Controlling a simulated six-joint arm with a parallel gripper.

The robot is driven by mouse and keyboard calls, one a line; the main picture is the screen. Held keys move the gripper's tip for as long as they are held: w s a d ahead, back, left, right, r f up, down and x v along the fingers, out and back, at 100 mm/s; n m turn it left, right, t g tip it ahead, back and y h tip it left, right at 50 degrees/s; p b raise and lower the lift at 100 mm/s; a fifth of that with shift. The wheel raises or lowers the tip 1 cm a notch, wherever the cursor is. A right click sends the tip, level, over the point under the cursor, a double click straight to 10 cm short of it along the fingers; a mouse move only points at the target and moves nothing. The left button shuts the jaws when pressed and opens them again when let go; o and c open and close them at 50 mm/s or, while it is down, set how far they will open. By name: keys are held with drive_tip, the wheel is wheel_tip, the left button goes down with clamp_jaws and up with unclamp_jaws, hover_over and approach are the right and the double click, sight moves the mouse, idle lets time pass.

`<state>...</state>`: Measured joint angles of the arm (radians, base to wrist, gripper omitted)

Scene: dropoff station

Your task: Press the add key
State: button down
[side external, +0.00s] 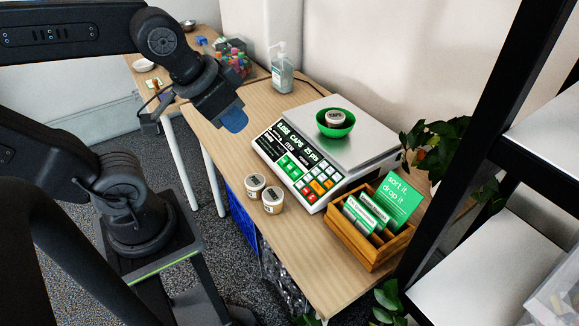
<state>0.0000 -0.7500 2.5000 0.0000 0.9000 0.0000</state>
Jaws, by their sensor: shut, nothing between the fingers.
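A white counting scale (335,150) stands on the wooden table. Its sloped front panel carries a display (297,140) with lettering and a keypad (312,182) of green, white, orange and red keys. The key labels are too small to read, so I cannot tell which one is the add key. A green bowl (335,130) with a small labelled tub in it sits on the scale's plate. My gripper (236,122) is shut and empty, with blue at its tip. It appears above the table, to the left of the scale's panel, apart from the keys.
Two small lidded tubs (264,192) stand left of the scale near the table edge. A wooden box (368,238) with green cards stands in front. A pump bottle (282,72) is behind. A plant (435,145) and a black shelf frame are at the right.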

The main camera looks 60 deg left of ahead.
idle(0.8)
drive_tip(key=m+t+y, duration=0.2)
drive_tip(key=m+t, duration=0.3)
hover_over(290, 167)
drive_tip(key=s+d, duration=0.3)
drive_tip(key=s, duration=0.1)
wheel_tip(290, 167, down, 15)
wheel_tip(290, 167, down, 7)
drive_tip(key=s+a+m+t+h, duration=0.1)
drive_tip(key=a+m+t, duration=0.1)
drive_tip(key=t, duration=0.1)
drive_tip(key=shift+s+a+m, duration=0.25)
drive_tip(key=shift+a+m, duration=0.05)
drive_tip(key=shift+w+f, duration=0.6)
drive_tip(key=shift+f, duration=0.75)
drive_tip(key=shift+w+f, duration=0.6)
drive_tip(key=shift+f, duration=0.7)
drive_tip(key=shift+w+f, duration=0.6)
drive_tip(key=shift+f, duration=0.75)
drive_tip(key=shift+w+f, duration=0.15)
drive_tip(key=shift+f, duration=0.2)
